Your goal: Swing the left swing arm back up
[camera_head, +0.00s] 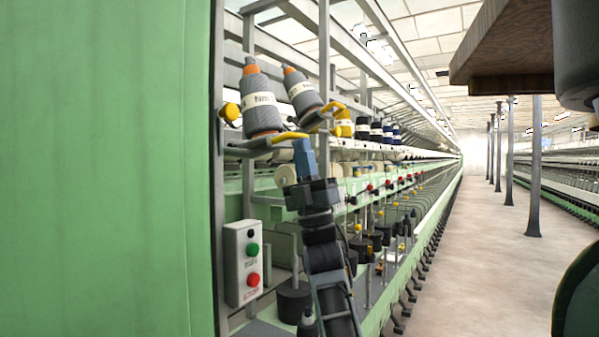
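The left swing arm (289,136) shows as a yellow tip beneath a grey yarn cone (262,98) with an orange top and a white label. The cone stands tilted slightly left. A second swing arm (329,107), also yellow, bears a similar, more tilted cone (302,92) to the right. My gripper (304,143) points upward, its blue fingers just below the left swing arm's yellow tip. Whether they touch it I cannot tell. The fingers overlap into one block, so their opening is hidden.
A control box (243,263) with a green and a red button stands lower left. A green panel (105,170) fills the left side. Several spindles and bobbins line the frame behind my arm. The aisle floor (480,250) on the right is clear, with grey columns (535,165) beyond.

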